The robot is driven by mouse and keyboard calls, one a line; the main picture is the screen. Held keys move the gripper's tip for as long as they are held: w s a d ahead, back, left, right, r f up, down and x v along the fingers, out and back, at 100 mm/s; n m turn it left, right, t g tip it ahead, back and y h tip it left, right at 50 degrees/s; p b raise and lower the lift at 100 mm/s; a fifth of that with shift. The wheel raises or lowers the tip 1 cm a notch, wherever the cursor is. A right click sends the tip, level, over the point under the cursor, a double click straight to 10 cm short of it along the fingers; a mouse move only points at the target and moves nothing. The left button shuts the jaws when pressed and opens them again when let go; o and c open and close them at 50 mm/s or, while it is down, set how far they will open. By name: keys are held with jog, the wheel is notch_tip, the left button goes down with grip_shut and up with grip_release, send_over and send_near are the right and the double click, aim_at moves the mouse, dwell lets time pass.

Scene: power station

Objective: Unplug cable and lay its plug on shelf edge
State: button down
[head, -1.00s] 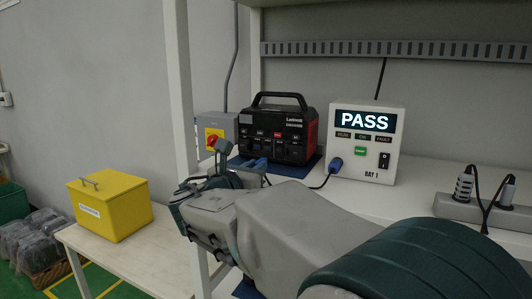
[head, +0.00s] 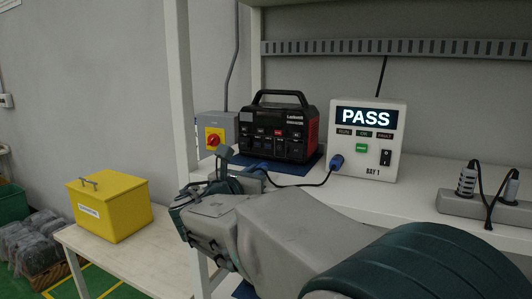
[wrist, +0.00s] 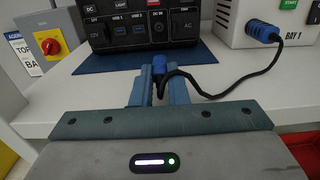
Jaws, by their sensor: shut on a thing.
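My gripper (wrist: 159,82) is shut on the blue plug (wrist: 159,64) of a black cable (wrist: 215,96). The plug is apart from the front of the black power station (wrist: 145,28), over the shelf (wrist: 60,92). The cable runs right to a blue connector (wrist: 262,31) in the white BAY 1 tester (head: 368,150), whose screen reads PASS. In the head view my gripper (head: 258,167) is in front of the power station (head: 280,127), and my wrist hides most of the plug. Whether the plug touches the shelf cannot be told.
A blue mat (wrist: 95,63) lies under the power station. A power strip (head: 460,206) lies right. A yellow box (head: 110,208) stands on a lower table.

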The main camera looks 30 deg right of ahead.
jog(key=shift+f+b, duration=0.65)
jog(key=shift+f, duration=0.2)
jog(key=c, duration=1.3)
grip_release()
jog(key=shift+c, duration=0.2)
jog(key=shift+a, duration=0.1)
